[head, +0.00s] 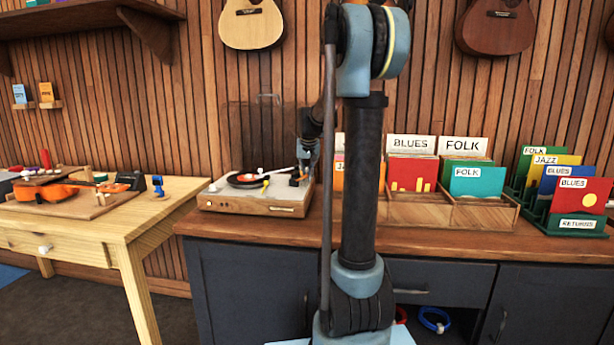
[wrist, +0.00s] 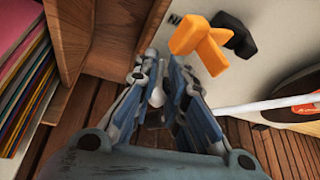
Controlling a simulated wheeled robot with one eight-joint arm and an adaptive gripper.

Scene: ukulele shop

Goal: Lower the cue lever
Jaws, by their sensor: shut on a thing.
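The turntable (head: 255,208) stands on the counter with a dark record (head: 246,180) on its platter. In the wrist view the record's edge (wrist: 308,93) and the pale tonearm (wrist: 265,104) show at the right. My gripper (head: 300,175) is at the right rear of the turntable. In the wrist view my gripper (wrist: 162,80) has its fingers shut on a small pale rod with a rounded end (wrist: 156,96), which looks like the cue lever. The fingers hide part of it. I cannot tell how high the lever sits.
An orange piece (wrist: 198,42) and a black piece (wrist: 235,34) stand on the deck near my fingers. A wooden record bin (head: 455,213) stands close to the right of the turntable; a wooden wall (wrist: 72,45) shows beside my fingers. A clear lid (head: 255,130) stands raised behind.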

